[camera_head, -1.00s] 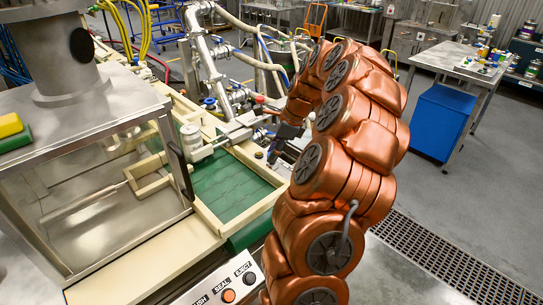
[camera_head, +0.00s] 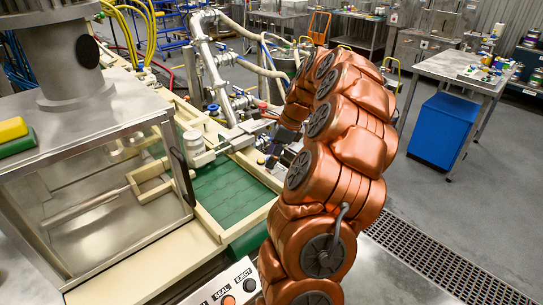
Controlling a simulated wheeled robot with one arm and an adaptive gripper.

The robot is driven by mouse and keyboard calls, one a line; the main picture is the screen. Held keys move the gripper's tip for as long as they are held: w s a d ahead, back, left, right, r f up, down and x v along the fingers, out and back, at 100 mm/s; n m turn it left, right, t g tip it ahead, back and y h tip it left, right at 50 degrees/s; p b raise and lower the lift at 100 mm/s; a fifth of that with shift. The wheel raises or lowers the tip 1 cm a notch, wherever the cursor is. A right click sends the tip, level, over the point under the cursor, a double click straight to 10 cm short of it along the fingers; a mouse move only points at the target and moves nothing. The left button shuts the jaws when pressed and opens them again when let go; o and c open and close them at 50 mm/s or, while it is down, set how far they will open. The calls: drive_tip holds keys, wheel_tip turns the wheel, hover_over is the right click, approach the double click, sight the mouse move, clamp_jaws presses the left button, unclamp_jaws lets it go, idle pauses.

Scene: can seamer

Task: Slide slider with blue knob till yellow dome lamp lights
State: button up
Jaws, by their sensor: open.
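My copper-coloured arm comes up from the bottom centre and bends over to the left. My gripper (camera_head: 279,146), dark and small at the arm's far end, hangs beside the machine's right side, partly hidden by the arm. It is open, and I see nothing held in it. I cannot make out a slider with a blue knob for certain. A small blue part (camera_head: 213,108) shows among the pipes behind the green conveyor, but I cannot tell what it is. I see no yellow dome lamp clearly.
A green conveyor (camera_head: 226,196) in a cream frame lies left of my arm. A glass-sided metal housing (camera_head: 95,125) fills the left. A button panel (camera_head: 222,285) is at the bottom. A blue bin (camera_head: 442,130) stands at right. Floor is clear between my arm and the bin.

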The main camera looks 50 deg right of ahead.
drive_tip(key=v, duration=1.2)
drive_tip(key=shift+w, duration=0.1)
drive_tip(key=shift+a, duration=0.1)
idle(0.3)
